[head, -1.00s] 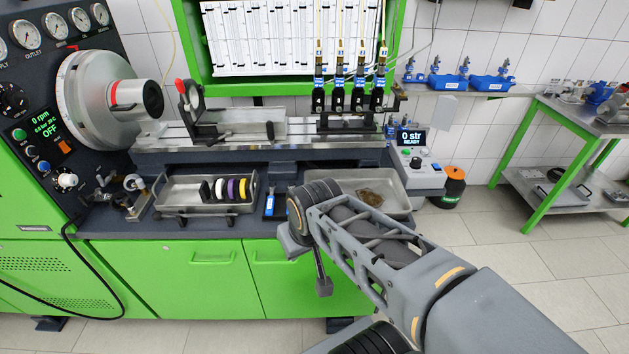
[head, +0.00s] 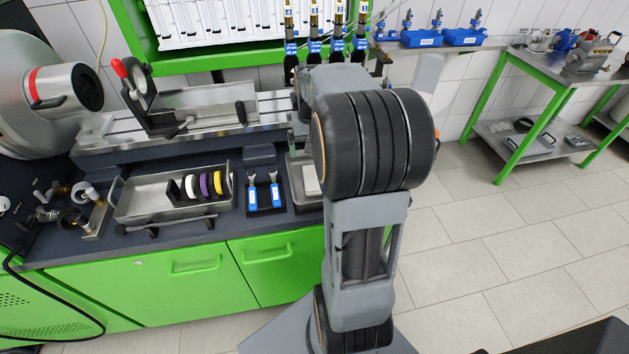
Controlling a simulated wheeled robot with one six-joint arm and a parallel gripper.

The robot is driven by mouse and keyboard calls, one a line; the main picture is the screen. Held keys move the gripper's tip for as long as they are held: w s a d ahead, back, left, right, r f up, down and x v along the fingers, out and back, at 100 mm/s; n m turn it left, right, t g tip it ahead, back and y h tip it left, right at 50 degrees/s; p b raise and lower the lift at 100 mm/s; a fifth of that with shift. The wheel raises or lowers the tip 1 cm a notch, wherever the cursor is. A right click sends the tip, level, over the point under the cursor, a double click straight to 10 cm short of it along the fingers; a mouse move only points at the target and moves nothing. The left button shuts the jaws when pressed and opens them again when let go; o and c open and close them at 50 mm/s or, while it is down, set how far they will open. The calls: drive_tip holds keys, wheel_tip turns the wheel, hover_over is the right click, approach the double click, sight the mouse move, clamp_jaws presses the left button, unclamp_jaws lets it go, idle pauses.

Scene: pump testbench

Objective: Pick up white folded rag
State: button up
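Left of the tray lie two blue-handled tools (head: 265,193) on a dark mat. Further left is a metal tray (head: 150,195) with several coloured rings. A machine vice rail (head: 190,125) runs behind. Floor (head: 510,260) to the right is clear.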

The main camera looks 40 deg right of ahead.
hover_over(315, 181)
wheel_tip(315, 181, down, 8)
drive_tip(key=shift+s+r, duration=0.1)
drive_tip(key=shift+f, duration=3.15)
drive_tip(key=shift+c, duration=0.4)
drive_tip(key=c, duration=0.9)
